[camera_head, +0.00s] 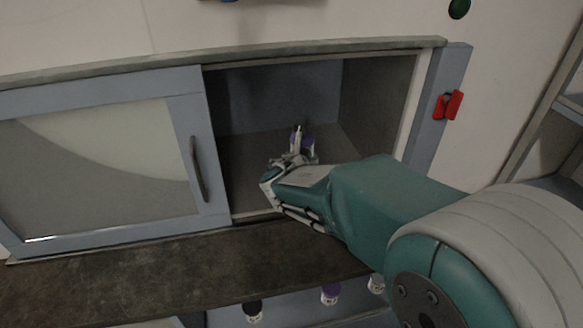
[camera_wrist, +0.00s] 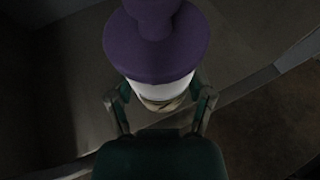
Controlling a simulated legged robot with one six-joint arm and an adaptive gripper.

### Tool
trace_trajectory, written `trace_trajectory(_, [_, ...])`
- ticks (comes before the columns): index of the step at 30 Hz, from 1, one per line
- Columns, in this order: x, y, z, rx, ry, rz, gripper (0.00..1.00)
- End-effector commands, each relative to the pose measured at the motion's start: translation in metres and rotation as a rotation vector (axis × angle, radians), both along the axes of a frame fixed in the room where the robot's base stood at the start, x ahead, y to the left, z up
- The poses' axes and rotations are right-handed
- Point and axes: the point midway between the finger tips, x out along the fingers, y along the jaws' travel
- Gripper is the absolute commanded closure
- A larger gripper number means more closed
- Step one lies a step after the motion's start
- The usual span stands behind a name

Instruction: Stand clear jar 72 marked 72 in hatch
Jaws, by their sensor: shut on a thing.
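A jar with a purple lid (camera_wrist: 157,40) and a pale body is between the two fingers of my gripper (camera_wrist: 160,103) in the wrist view. The jar also shows in the head view (camera_head: 308,142), partly hidden behind the fingers. My gripper (camera_head: 298,152) is shut on it, inside the open right side of the hatch (camera_head: 245,150). I cannot read a marking on the jar. I cannot tell whether its base touches the hatch floor.
A sliding door (camera_head: 190,105) with a dark handle covers the hatch's left side. A worn shelf (camera_head: 130,275) runs in front. Below it stand jars with a dark lid (camera_head: 254,310), a purple lid (camera_head: 330,292) and another (camera_head: 376,284). A red latch (camera_head: 448,105) is on the right frame.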

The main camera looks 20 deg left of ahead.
Motion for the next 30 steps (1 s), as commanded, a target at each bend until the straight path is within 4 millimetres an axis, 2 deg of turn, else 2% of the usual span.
trace_trajectory(4, [0.025,0.017,-0.015,-0.001,0.001,-0.001,0.87])
trace_trajectory(12, [0.055,0.034,-0.056,0.0,0.001,-0.001,0.87])
trace_trajectory(19, [0.066,0.043,-0.074,0.001,0.0,0.0,0.87])
trace_trajectory(24, [0.066,0.043,-0.099,-0.002,0.001,0.0,0.87])
trace_trajectory(30, [0.066,0.043,-0.102,0.002,-0.002,0.001,0.87])
